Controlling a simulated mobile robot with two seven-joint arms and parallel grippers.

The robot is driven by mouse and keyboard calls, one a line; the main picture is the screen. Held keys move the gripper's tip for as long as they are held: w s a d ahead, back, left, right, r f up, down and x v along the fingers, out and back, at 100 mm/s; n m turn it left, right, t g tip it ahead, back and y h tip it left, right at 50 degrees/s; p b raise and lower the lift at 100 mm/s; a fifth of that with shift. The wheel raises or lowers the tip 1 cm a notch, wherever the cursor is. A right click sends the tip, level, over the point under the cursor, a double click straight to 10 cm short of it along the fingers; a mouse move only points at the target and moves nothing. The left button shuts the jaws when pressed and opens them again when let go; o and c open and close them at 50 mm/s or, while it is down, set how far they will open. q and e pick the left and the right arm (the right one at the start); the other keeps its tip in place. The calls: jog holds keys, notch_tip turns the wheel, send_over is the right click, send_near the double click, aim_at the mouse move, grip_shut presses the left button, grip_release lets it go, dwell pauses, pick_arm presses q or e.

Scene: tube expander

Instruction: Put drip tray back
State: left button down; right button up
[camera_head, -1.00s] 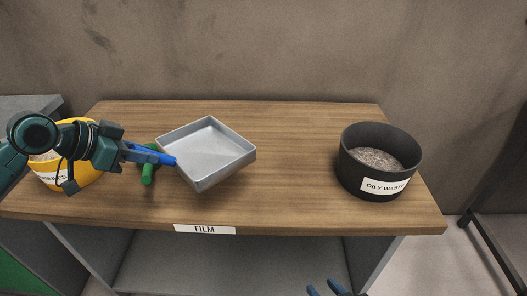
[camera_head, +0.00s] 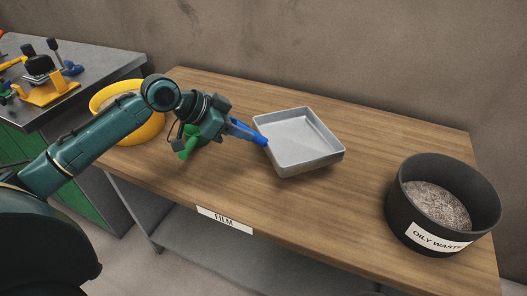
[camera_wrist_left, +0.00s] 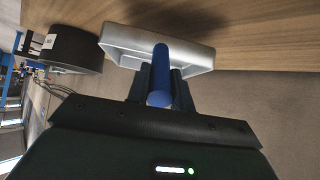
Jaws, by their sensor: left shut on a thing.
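The drip tray (camera_head: 300,150) is a shallow, square, pale grey metal pan with a blue bar-like handle (camera_wrist_left: 161,75) on one side. My left gripper (camera_head: 240,131) is shut on this handle. In the left wrist view the handle lies between the two dark fingers. The tray is open side up, empty, and appears to be over the middle of the wooden table. A shadow in the wrist view suggests it is held off the wood. My right gripper is not in view now.
The wooden table (camera_head: 350,215) has a FILM label (camera_head: 224,219). A black OILY WASTE bin (camera_head: 408,225) stands right, a yellow bin (camera_head: 150,128) left. A green object (camera_head: 188,150) is partly behind my gripper. A grey bench (camera_head: 100,75) with a yellow tool (camera_head: 50,92) is far left.

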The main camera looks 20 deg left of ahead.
pick_arm(q)
notch_tip(320, 180, down, 6)
jog(key=shift+f, duration=0.15)
jog(key=c, duration=1.2)
grip_release()
jog(key=shift+c, duration=0.2)
jog(key=v, duration=1.2)
jog(key=shift+b, duration=0.3)
jog(key=shift+d, duration=0.1)
jog(key=shift+s, duration=0.1)
